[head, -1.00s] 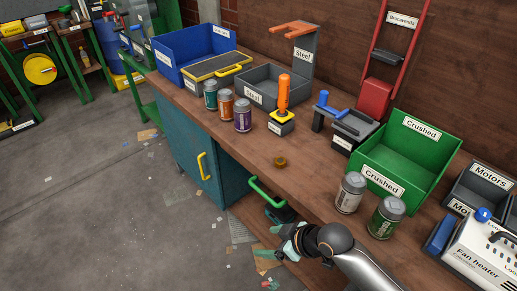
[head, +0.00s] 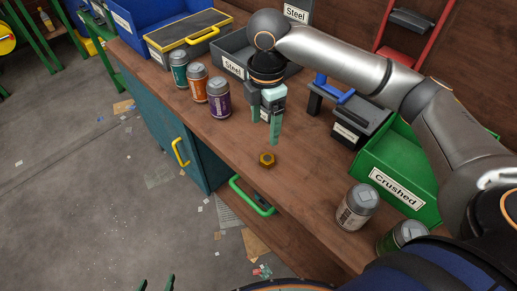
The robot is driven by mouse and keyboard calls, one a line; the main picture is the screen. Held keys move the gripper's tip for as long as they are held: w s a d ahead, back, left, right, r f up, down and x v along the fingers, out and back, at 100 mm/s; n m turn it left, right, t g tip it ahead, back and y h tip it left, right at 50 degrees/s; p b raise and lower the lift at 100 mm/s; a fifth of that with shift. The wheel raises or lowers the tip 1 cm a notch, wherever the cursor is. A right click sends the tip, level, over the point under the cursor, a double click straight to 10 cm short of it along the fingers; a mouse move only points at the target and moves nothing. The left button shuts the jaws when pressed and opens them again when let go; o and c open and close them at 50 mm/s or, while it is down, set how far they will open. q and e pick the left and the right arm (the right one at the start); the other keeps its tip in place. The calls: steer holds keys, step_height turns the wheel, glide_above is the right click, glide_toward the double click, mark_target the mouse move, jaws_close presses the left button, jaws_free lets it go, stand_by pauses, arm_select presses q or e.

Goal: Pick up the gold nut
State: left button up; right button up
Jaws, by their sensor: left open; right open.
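The gold nut (head: 267,159) lies on the bare wooden workbench (head: 235,150) near its front edge. My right gripper (head: 265,130) points down above and just behind the nut, its green fingers apart with nothing between them. The fingertips look a little clear of the nut. Only the green fingertips of my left gripper (head: 157,284) show at the bottom edge, apart and empty, over the floor.
Teal, orange and purple cans (head: 218,97) stand left of my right gripper. A grey can (head: 357,207) and a partly hidden green can (head: 403,236) stand at right, by the green Crushed bin (head: 392,190). A grey Steel bin (head: 232,64) is behind. Bench around the nut is clear.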

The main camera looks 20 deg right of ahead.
steer(key=b, duration=0.1)
glide_above(266, 159)
step_height(266, 159, down, 6)
steer(key=shift+a, duration=0.15)
steer(key=shift+d+f+b, duration=0.2)
steer(key=shift+f+b, duration=0.25)
steer(key=shift+f, duration=2.65)
jaws_close()
